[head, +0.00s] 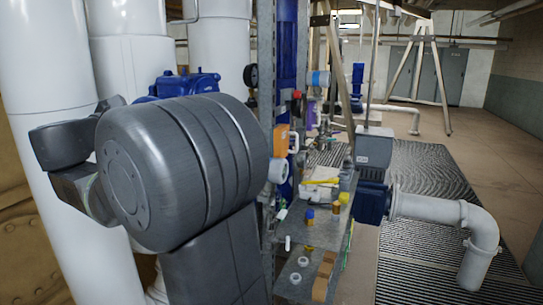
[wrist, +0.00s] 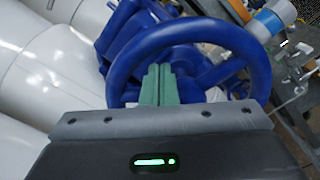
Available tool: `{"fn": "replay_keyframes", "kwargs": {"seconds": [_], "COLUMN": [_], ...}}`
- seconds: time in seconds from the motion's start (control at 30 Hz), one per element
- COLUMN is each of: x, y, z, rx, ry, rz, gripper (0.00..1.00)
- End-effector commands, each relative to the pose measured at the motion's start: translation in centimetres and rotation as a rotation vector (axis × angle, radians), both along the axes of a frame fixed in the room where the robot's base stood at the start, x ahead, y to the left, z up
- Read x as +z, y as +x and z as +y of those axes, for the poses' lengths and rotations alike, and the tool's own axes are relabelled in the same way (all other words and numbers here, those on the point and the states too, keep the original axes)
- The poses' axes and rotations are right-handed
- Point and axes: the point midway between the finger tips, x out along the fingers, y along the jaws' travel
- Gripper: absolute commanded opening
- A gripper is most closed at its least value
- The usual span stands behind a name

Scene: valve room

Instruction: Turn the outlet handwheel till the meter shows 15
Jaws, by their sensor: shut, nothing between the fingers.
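A blue handwheel (wrist: 190,40) fills the upper middle of the wrist view, with its rim and spokes in sight. My gripper (wrist: 158,70) has its green fingers together, with nothing between them. The fingertips overlap the wheel's open inside, near a spoke; I cannot tell whether they touch it. In the head view, blue valve parts (head: 185,83) show behind my grey arm, which hides most of them. A dark round gauge (head: 250,76) is seen edge-on beside the rack, and its reading cannot be made out. I cannot tell whether it is the meter.
Thick white pipes (head: 130,70) stand close on the left and also show in the wrist view (wrist: 50,70). A metal rack with shelves (head: 300,285) of small parts stands right of my arm. A white elbow pipe (head: 440,208) juts out at right. The floor (head: 500,150) beyond is open.

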Motion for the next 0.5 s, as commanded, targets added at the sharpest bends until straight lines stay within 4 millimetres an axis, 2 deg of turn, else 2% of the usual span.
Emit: {"fn": "replay_keyframes", "kwargs": {"seconds": [0.17, 0.5], "x": [0.0, 0.0], "y": [0.0, 0.7], "z": [0.0, 1.7], "rx": [0.0, 0.001], "ry": [0.0, 0.0], "rz": [0.0, 0.0], "gripper": [0.0, 0.0]}}
